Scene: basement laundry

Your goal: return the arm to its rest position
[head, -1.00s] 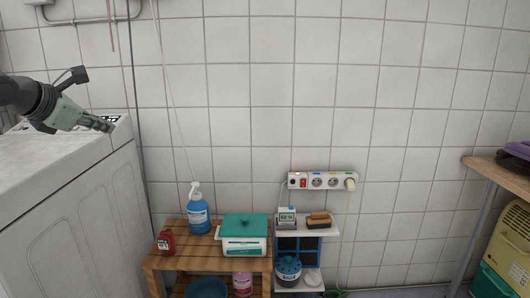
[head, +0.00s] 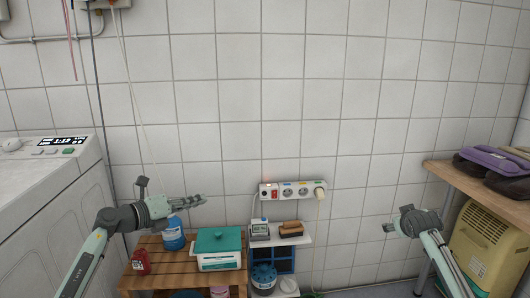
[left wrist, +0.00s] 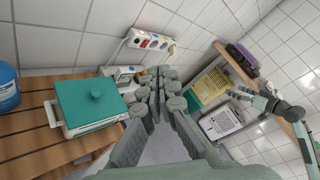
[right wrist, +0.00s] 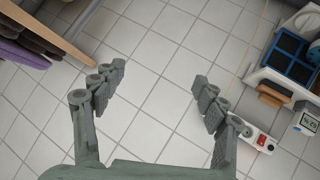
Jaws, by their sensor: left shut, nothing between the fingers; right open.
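My right gripper (head: 388,228) is low at the right of the head view, clear of the wooden shelf.
A power strip (head: 292,190) is on the wall. A white machine (head: 50,190) stands left; a wooden shelf (head: 470,178) and beige appliance (head: 490,240) stand right.

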